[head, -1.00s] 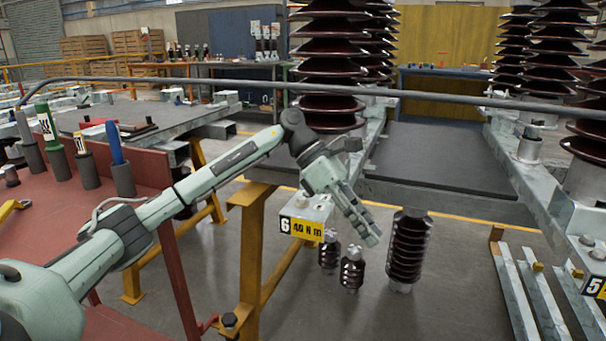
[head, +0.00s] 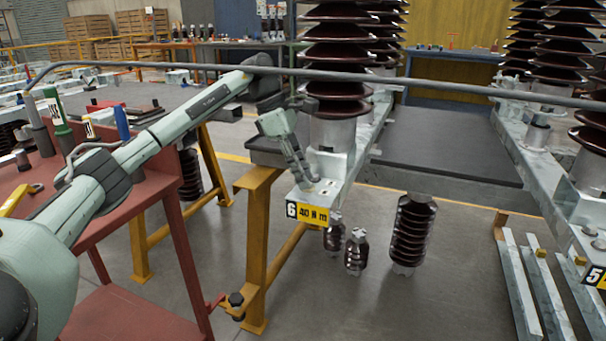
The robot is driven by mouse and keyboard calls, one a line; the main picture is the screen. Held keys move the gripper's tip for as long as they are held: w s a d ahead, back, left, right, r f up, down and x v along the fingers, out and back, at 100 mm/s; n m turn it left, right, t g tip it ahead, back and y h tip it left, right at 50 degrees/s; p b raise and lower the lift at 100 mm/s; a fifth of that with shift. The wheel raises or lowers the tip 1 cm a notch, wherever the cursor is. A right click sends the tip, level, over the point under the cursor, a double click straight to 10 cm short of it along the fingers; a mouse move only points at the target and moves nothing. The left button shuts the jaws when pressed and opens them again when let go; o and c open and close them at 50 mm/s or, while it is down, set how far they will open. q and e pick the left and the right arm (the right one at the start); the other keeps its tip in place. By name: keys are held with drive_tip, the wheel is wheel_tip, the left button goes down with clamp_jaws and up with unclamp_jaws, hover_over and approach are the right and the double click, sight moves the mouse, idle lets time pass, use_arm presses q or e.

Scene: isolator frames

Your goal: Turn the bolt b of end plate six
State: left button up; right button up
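End plate six (head: 340,172) is the grey metal end of a beam at the middle, with a yellow and black label (head: 308,213) reading "6" and "40 N m" on its front. A large brown ribbed insulator stands on a grey base (head: 333,135) behind the plate's front end. My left gripper (head: 309,183) points down with its fingertips at or just above the left front part of the plate. A small bolt head or hole seems to show near the fingertips, but I cannot tell which bolt is b. The fingers look close together; their gap is unclear. My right gripper is out of view.
A dark rail (head: 430,83) crosses the view in front of the insulators. A red bench (head: 150,190) with markers stands at left. A yellow trestle (head: 258,240) supports the plate's side. A dark panel (head: 440,150) lies right of it. Small insulators (head: 355,250) stand below.

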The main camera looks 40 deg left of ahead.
use_arm(q)
drive_tip(key=shift+f, duration=0.15)
drive_tip(key=shift+c, duration=0.5)
clamp_jaws()
